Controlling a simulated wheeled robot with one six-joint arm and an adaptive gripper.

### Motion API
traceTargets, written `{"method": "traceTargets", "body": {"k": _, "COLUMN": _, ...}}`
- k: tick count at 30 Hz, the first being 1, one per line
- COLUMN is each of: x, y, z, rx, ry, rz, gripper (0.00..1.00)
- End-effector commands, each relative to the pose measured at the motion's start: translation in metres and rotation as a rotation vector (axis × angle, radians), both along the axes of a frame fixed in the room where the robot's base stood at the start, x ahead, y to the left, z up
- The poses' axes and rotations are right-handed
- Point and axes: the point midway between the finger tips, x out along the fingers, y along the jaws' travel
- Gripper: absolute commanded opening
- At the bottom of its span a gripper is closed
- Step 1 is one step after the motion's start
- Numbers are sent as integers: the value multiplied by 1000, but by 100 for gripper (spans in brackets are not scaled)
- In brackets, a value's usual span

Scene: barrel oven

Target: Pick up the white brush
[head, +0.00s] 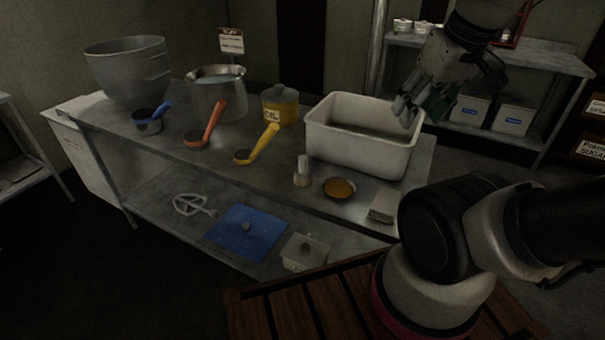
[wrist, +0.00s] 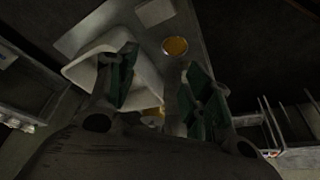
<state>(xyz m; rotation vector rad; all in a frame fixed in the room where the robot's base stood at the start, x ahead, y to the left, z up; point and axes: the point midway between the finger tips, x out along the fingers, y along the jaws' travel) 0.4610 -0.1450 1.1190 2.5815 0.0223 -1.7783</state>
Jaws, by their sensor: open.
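A small upright object with a white top and tan lower part, which looks like the white brush (head: 303,171), stands near the front edge of the metal table (head: 262,165) in the head view. It is just left of a small bowl of orange-brown contents (head: 340,188). I cannot make the brush out in the wrist view, where a finger may hide it. My gripper (head: 424,105) is open and empty, raised above the right end of the white bin (head: 362,160), up and right of the brush. Its two green-padded fingers (wrist: 160,66) stand apart in the wrist view.
The deep bin stands behind the brush. A pale block (head: 384,207) lies right of the bowl.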

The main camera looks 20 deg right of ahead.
Motion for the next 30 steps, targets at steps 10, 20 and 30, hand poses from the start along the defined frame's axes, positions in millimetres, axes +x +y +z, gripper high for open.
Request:
{"method": "traceTargets", "body": {"k": 10, "x": 60, "y": 45, "z": -58, "rx": -25, "ry": 312, "rz": 132, "gripper": 51}}
{"method": "traceTargets", "body": {"k": 20, "x": 149, "y": 113, "z": -138, "rx": -18, "ry": 466, "rz": -205, "gripper": 51}}
{"method": "traceTargets", "body": {"k": 30, "x": 222, "y": 151, "z": -165, "rx": 134, "ry": 359, "rz": -848, "gripper": 51}}
